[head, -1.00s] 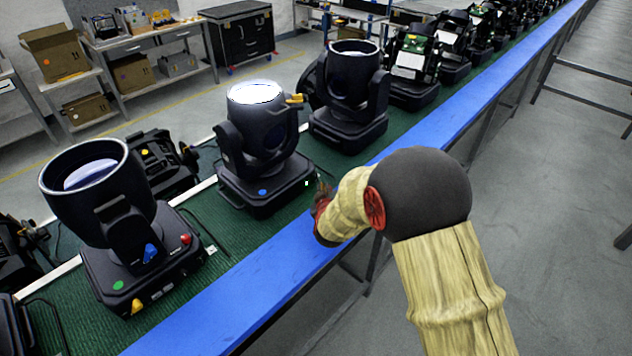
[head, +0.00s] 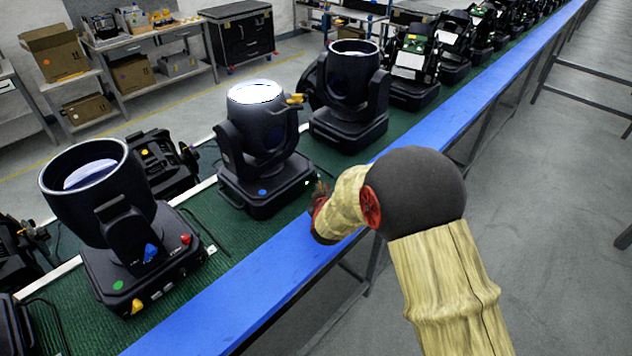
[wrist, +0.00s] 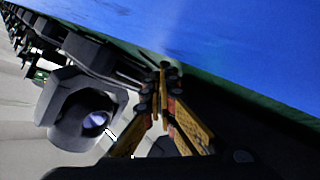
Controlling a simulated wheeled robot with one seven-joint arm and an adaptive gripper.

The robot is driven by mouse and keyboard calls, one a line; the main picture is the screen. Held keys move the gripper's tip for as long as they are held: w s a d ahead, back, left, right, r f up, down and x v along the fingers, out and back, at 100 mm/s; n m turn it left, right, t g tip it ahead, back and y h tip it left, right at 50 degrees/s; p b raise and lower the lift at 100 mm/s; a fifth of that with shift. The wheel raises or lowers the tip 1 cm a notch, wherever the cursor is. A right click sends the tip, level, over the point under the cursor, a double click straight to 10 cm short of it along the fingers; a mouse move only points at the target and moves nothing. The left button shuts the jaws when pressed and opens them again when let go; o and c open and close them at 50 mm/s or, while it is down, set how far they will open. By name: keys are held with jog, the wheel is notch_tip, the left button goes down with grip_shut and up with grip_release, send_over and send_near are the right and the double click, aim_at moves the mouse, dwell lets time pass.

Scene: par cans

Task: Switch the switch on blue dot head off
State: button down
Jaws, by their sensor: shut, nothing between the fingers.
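The blue dot head (head: 262,135) stands upright on the green belt, its round top glowing white. Its blue dot (head: 262,192) is on the front of its base, and a small green light (head: 307,183) glows at the base's right corner. I cannot make out the switch itself. My gripper (head: 321,190) is just right of that corner, over the belt's near edge; the head view does not show whether it touches. In the wrist view my gripper (wrist: 163,88) has its fingers together and empty, close to dark parts and the blue edge.
A head with a green dot (head: 118,285) stands to the left, with red and yellow parts on its base. Another dark head (head: 350,100) stands behind to the right. A blue rail (head: 262,268) runs along the belt's near side. Grey floor (head: 570,230) is open at right.

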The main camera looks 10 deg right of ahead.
jog(key=shift+w+a, duration=0.15)
jog(key=shift+w, duration=0.1)
dwell(0.3)
jog(key=shift+s, duration=0.1)
jog(key=shift+s+d, duration=0.4)
jog(key=shift+s, duration=0.15)
dwell(0.3)
jog(key=shift+s+d+r, duration=0.2)
jog(key=shift+s+d, duration=0.55)
jog(key=shift+s, duration=0.25)
jog(key=shift+s+d+r, duration=0.2)
jog(key=shift+s+d, duration=0.5)
jog(key=shift+s, duration=0.3)
